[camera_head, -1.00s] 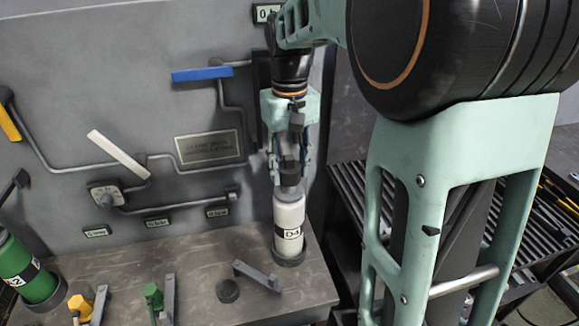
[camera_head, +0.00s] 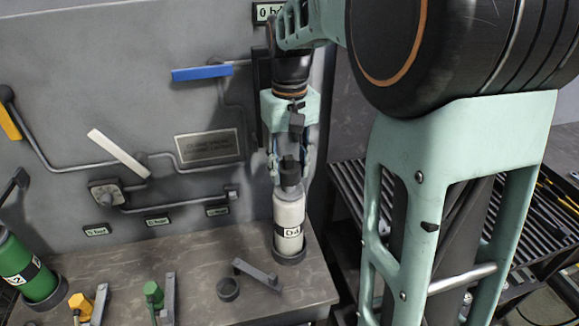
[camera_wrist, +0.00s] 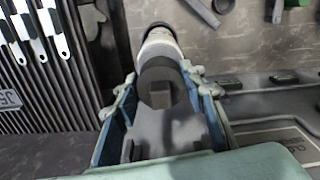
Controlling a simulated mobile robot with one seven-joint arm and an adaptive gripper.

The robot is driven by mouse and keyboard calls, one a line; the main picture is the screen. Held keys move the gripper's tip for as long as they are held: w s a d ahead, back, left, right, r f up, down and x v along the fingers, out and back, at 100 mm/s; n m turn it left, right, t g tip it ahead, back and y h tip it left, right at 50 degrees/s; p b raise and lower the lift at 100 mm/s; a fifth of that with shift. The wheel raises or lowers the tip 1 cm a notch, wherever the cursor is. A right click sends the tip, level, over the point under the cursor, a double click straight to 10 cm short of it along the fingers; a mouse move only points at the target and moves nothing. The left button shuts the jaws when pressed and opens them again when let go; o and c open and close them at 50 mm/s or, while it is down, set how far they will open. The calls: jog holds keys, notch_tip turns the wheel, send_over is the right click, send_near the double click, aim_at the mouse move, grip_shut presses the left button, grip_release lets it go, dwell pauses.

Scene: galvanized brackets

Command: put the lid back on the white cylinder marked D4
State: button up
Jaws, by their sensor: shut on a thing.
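The white cylinder (camera_head: 289,212) marked D4 stands upright in a dark round base near the bench's right edge. In the wrist view its white body (camera_wrist: 158,42) is beyond the lid. The dark lid (camera_head: 290,172) is at the cylinder's top, in line with it; it also shows in the wrist view (camera_wrist: 160,82). I cannot tell whether it is fully seated. My gripper (camera_head: 290,168) points down above the cylinder and is shut on the lid, with a finger on either side of it (camera_wrist: 160,100).
A green cylinder (camera_head: 28,268) stands at far left. An empty dark round base (camera_head: 228,289) and a grey bracket (camera_head: 257,275) lie left of the white cylinder. Yellow and green valves (camera_head: 154,296) line the front. A wall with pipes and a blue lever (camera_head: 202,74) stands behind.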

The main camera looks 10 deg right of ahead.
dwell(0.4)
jog(key=o, duration=1.2)
jog(key=shift+o, duration=0.4)
jog(key=o, duration=0.4)
jog(key=shift+r, duration=0.1)
jog(key=shift+r+p, duration=3.05)
jog(key=shift+r, duration=0.35)
